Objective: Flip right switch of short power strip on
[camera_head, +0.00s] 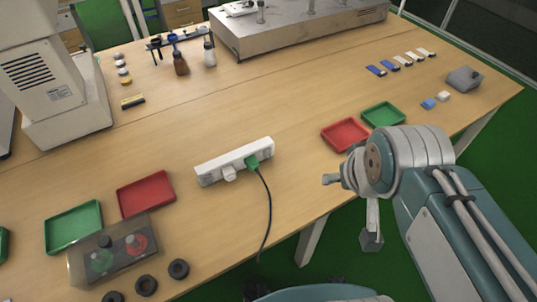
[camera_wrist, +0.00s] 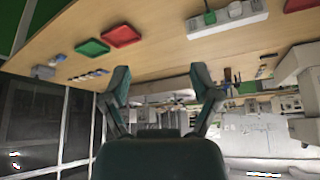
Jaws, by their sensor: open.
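A short white power strip (camera_head: 209,170) lies on the wooden table near the middle of the head view. A green plug (camera_head: 252,162) with a black cord sits toward its right end, and a white plug (camera_head: 229,173) sits near its middle. Its switches are too small to make out. The strip also shows at the top of the wrist view (camera_wrist: 226,22), with the green plug (camera_wrist: 209,17). My gripper (camera_wrist: 160,74) is open and empty. In the head view it is beyond the table's front edge, to the right of the strip and apart from it.
A red tray (camera_head: 368,136) and a green tray (camera_head: 401,118) lie right of the strip; another red tray (camera_head: 170,198) and green tray (camera_head: 98,237) lie left. A button box (camera_head: 80,268) is at the front left. The table around the strip is mostly clear.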

